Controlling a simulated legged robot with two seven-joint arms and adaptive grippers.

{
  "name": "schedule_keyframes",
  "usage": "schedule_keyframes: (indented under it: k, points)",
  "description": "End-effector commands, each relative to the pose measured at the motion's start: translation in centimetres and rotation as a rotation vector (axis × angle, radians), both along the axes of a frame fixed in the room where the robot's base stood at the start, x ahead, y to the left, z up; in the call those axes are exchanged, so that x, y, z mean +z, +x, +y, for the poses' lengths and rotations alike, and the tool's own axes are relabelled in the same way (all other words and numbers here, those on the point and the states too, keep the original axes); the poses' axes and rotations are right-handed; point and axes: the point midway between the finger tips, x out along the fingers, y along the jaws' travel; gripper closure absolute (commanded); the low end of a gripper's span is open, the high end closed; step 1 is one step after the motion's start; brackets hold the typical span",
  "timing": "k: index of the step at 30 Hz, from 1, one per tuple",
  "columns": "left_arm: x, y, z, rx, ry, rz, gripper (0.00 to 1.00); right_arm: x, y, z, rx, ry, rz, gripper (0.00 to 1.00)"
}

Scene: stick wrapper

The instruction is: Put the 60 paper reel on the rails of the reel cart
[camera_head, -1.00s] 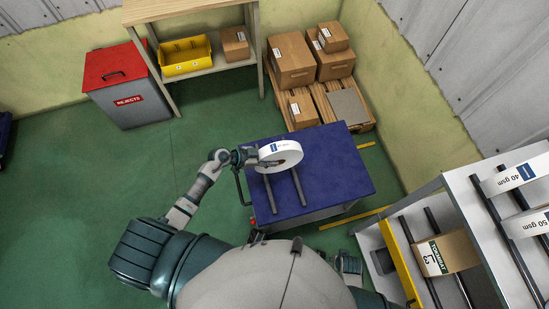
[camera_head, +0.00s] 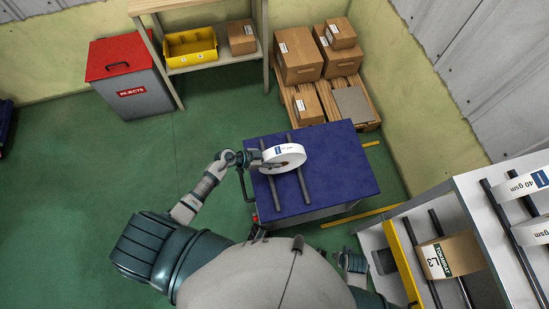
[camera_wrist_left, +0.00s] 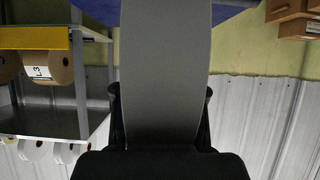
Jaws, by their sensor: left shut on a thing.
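The white paper reel (camera_head: 284,155) is at the blue reel cart (camera_head: 345,180), over its two dark rails (camera_head: 302,187). The small print on its label is too small to read surely. My left gripper (camera_head: 264,158) is shut on the reel's left side. In the left wrist view the reel (camera_wrist_left: 165,70) is a wide grey band between the two fingers of my left gripper (camera_wrist_left: 160,112). Whether the reel touches the rails, I cannot tell. My right gripper (camera_head: 352,263) shows small beside my body, its fingers unclear.
A shelf rack (camera_head: 470,190) at the right holds other white reels (camera_head: 528,184) and a brown reel (camera_head: 450,256) on bars. Boxes on a pallet (camera_head: 362,112) stand behind the cart. A red-lidded reject bin (camera_head: 130,80) stands at the back left.

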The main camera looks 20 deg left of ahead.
Motion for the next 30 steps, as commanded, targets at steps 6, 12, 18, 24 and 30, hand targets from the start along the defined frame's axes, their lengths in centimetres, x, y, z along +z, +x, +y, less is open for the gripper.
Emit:
schedule_keyframes:
  k: [6, 12, 18, 24, 30]
  points:
    - [0.4, 0.2, -0.6, 0.001, 0.001, -0.007, 1.0, 0.0, 0.1, -0.1, 0.0, -0.001, 0.001, 0.6]
    - [0.2, 0.2, -0.1, 0.0, -0.004, -0.005, 1.0, 0.0, 0.0, -0.2, 0.0, -0.002, 0.001, 0.6]
    - [-0.1, 0.2, 0.2, 0.001, -0.009, -0.005, 1.0, 0.1, 0.0, 0.1, 0.0, -0.005, 0.001, 0.6]
    - [-0.4, 0.2, -0.1, 0.0, -0.005, -0.005, 1.0, -0.1, -0.1, -0.1, 0.0, -0.002, 0.002, 0.6]
    - [-0.6, 0.2, -0.5, 0.0, 0.0, -0.005, 1.0, -0.3, -0.1, -0.4, -0.001, 0.003, 0.003, 0.6]
